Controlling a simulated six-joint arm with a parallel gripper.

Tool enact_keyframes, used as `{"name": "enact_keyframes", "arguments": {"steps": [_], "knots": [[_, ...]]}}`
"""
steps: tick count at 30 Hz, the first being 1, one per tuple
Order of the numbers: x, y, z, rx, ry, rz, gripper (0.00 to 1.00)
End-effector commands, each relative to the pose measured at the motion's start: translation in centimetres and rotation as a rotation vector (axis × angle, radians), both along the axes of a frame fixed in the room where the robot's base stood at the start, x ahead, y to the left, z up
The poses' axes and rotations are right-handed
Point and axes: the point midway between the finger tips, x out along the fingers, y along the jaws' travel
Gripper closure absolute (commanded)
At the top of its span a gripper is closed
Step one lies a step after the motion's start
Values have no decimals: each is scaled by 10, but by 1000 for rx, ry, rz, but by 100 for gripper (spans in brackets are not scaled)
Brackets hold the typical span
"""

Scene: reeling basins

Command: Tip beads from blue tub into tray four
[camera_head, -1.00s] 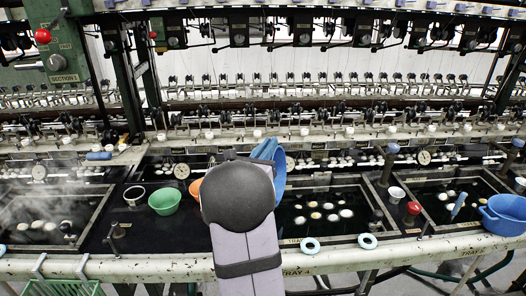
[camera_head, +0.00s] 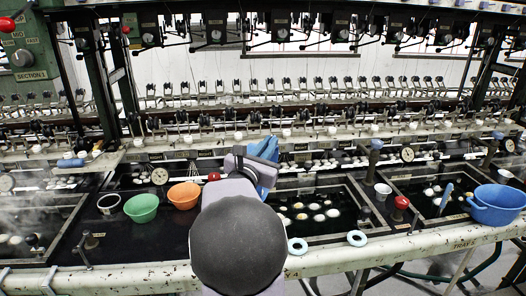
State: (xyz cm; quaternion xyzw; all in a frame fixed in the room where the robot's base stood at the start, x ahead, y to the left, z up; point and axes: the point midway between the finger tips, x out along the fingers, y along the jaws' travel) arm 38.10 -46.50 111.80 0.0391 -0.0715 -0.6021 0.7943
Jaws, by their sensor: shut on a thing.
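My gripper (camera_head: 252,163) is over the back left edge of the middle tray (camera_head: 337,237), mostly hidden behind my arm. It is shut on a blue tub (camera_head: 268,172), which looks tilted and shows only in part. I cannot see its inside or any beads falling. The middle tray holds dark water with several pale and yellowish rounded pieces (camera_head: 314,207).
A green bowl (camera_head: 141,209) and an orange bowl (camera_head: 184,196) stand left of my arm. Reeling machinery fills the back.

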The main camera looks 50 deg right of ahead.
Motion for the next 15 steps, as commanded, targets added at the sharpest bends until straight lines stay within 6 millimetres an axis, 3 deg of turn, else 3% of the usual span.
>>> {"name": "enact_keyframes", "arguments": {"steps": [15], "knots": [[-23,-7,1,29,-106,-1,100]]}}
